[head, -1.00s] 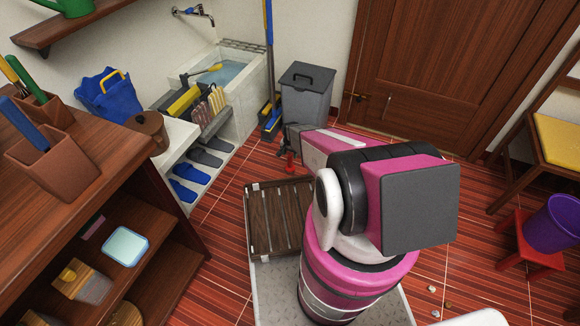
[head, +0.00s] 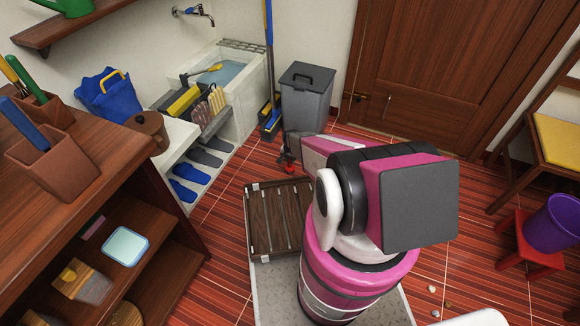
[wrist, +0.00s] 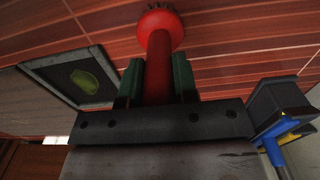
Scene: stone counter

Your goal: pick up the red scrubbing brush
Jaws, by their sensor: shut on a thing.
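The red scrubbing brush (wrist: 158,60) shows in the wrist view, with a round head at the top and a straight handle running down between my fingers. My gripper (wrist: 158,82) is shut on that handle, with a green pad on each side of it. In the head view, my gripper (head: 288,156) is small and low over the floor, beyond the slatted wooden rack. Only a bit of the red brush (head: 286,169) shows there, partly hidden. I cannot tell whether the brush touches the floor.
A grey lidded bin (head: 305,98) stands behind my gripper, with a blue and yellow broom (head: 269,60) at its left. A stone sink (head: 240,95) and a low shelf with slippers (head: 190,172) are to the left. The wooden rack (head: 262,222) lies nearer.

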